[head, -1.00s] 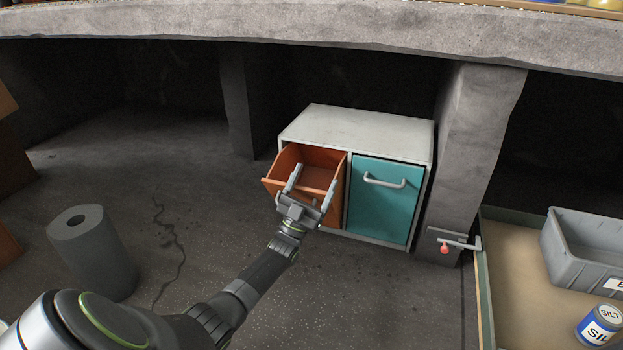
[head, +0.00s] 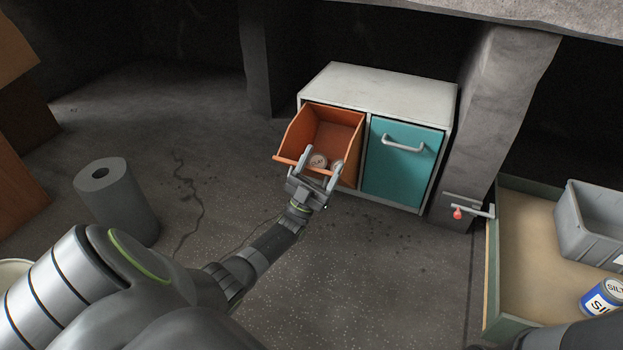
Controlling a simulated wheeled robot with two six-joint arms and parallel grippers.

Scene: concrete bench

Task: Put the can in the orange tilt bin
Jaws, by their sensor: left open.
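The orange tilt bin (head: 338,131) is tipped open in the left half of a white cabinet. Another can (head: 602,298), blue and white with "SILT" lettering, stands in a shallow tray at the right. My right gripper is not in view.
A teal bin (head: 402,165) beside the orange one is shut. A concrete pillar (head: 503,115) with a red-tipped lever (head: 458,213) stands right of the cabinet (head: 385,92). The green-edged tray (head: 520,235) holds a grey crate (head: 590,225). A grey roll (head: 117,200) stands on the floor at left.

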